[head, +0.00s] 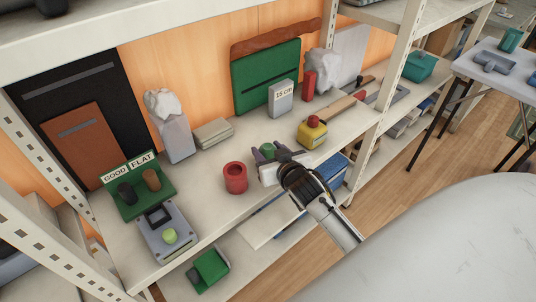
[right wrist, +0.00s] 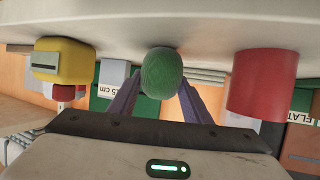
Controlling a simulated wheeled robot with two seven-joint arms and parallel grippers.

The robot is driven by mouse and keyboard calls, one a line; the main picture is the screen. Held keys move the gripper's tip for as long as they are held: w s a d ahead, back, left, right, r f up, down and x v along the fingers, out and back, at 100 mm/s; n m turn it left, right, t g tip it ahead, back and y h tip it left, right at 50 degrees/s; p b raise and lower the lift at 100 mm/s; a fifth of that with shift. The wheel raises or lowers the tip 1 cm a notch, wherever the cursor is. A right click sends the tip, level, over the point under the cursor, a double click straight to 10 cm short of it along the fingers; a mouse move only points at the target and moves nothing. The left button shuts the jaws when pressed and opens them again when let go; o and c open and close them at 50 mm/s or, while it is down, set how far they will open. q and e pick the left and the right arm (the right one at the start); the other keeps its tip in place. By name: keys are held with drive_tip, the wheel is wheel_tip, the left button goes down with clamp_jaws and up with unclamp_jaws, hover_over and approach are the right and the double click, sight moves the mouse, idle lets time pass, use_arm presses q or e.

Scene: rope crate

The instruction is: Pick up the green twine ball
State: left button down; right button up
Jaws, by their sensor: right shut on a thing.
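The green twine ball (right wrist: 162,73) sits between the two purple-grey fingers of my right gripper (right wrist: 155,95) in the right wrist view. The fingers press on it from both sides, so the gripper is shut on it. In the head view the ball (head: 267,148) shows as a small green patch between the fingers of my right gripper (head: 266,153), partly covered by the fingers and the wrist. The ball is at or just above the shelf board (head: 205,195); I cannot tell whether it touches. My left gripper is not in view.
A red cup (head: 235,178) stands left of my right gripper, and a yellow box with a red top (head: 312,133) stands to its right. A grey "15 cm" block (head: 280,99) is behind. A perforated upright post (head: 395,70) rises to the right.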

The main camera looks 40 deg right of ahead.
sight(268, 146)
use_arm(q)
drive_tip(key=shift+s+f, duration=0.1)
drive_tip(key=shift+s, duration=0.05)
use_arm(e)
drive_tip(key=shift+r, duration=0.1)
